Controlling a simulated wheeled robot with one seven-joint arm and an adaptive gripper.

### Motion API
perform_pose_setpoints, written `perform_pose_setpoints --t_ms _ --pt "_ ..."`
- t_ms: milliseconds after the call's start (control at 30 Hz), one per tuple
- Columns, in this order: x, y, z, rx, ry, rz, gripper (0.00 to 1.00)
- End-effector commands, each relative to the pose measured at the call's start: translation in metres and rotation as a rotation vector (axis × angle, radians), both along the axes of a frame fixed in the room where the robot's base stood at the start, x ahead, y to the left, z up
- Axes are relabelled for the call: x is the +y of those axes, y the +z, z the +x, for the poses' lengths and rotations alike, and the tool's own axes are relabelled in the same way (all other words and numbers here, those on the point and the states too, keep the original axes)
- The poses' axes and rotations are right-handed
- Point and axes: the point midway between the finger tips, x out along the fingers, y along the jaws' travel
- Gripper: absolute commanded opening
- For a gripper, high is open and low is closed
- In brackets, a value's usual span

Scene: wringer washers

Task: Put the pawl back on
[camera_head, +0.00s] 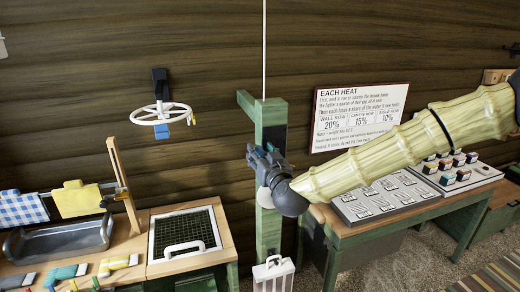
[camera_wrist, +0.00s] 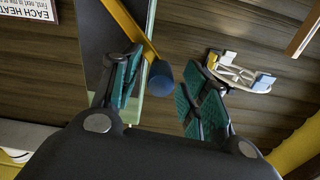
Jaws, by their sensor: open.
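My gripper (camera_head: 262,157) is in front of the green post (camera_head: 270,118) in the head view, and it hides part of the post. In the wrist view my gripper (camera_wrist: 160,85) is open, its two teal-padded fingers apart. A yellow bar with a blue cylindrical end (camera_wrist: 161,78) reaches in from the top, in front of the post, and its blue end shows between the fingers. I cannot tell whether this bar is the pawl, or whether a finger touches it. A white spoked wheel (camera_head: 160,106) with a blue handle is on the wall; it also shows in the wrist view (camera_wrist: 238,75).
A wooden counter (camera_head: 140,240) at left holds a grey basin (camera_head: 60,242), hanging cloths (camera_head: 78,199), a dark mesh panel (camera_head: 185,229) and coloured-handled tools (camera_head: 66,273). A white basket (camera_head: 273,274) hangs low by the post. A card table (camera_head: 400,222) stands behind my arm.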

Motion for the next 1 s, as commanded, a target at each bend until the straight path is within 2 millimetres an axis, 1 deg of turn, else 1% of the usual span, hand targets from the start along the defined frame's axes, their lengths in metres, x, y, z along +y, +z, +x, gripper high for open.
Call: perform_pose_setpoints --t_ms 133,433,467,500,700,1000 --pt "0.0024 0.0002 0.0062 0.0 0.0 0.0 0.45" --pt "0.0028 -0.0003 0.0076 0.0 0.0 0.0 0.45" --pt "0.0028 -0.0003 0.0076 0.0 0.0 0.0 0.43" --pt "0.0028 -0.0003 0.0076 0.0 0.0 0.0 0.36" --pt "0.0026 -0.0003 0.0076 0.0 0.0 0.0 0.0" --pt "0.0043 -0.0004 0.0079 0.003 0.003 0.01 0.0"
